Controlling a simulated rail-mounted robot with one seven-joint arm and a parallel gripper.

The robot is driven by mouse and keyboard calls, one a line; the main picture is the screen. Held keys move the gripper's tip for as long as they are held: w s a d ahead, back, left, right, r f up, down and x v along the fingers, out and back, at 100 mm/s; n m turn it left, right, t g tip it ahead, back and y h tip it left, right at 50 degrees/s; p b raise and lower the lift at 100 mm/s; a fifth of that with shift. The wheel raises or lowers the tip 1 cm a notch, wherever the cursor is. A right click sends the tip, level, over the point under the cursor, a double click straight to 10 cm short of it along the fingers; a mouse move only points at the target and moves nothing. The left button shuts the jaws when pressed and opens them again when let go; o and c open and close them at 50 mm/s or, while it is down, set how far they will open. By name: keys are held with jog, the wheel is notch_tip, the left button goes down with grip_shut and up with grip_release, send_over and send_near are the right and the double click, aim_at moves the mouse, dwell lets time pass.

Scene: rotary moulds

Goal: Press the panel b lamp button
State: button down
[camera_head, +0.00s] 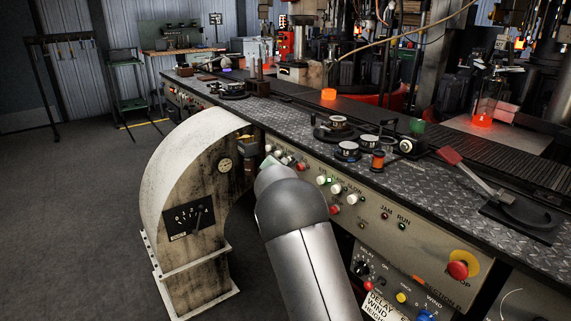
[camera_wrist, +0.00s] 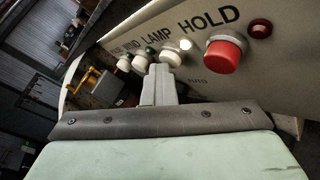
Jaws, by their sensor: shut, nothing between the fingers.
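In the wrist view a pale panel (camera_wrist: 262,70) carries the words WIND, LAMP and HOLD. A white button (camera_wrist: 171,53) sits below the word LAMP, with a lit white indicator (camera_wrist: 185,45) beside it. My gripper (camera_wrist: 160,69) is shut and empty, its tips just below this lamp button in the picture. Whether they touch it I cannot tell. A red button (camera_wrist: 223,57) is below HOLD.
Two more white buttons (camera_wrist: 140,62) stand close to the left of my fingers. A rounded, worn metal housing (camera_head: 175,180) stands left of my arm. Another button cluster (camera_head: 336,189) and a red stop knob (camera_head: 458,270) lie to the right. The floor at left is clear.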

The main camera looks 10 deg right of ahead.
jog(key=shift+s+d+h, duration=0.15)
jog(key=shift+d+h, duration=0.15)
jog(key=shift+d, duration=0.15)
jog(key=s+a, duration=0.2)
jog(key=a, duration=0.4)
jog(key=shift+s, duration=0.15)
dwell(0.3)
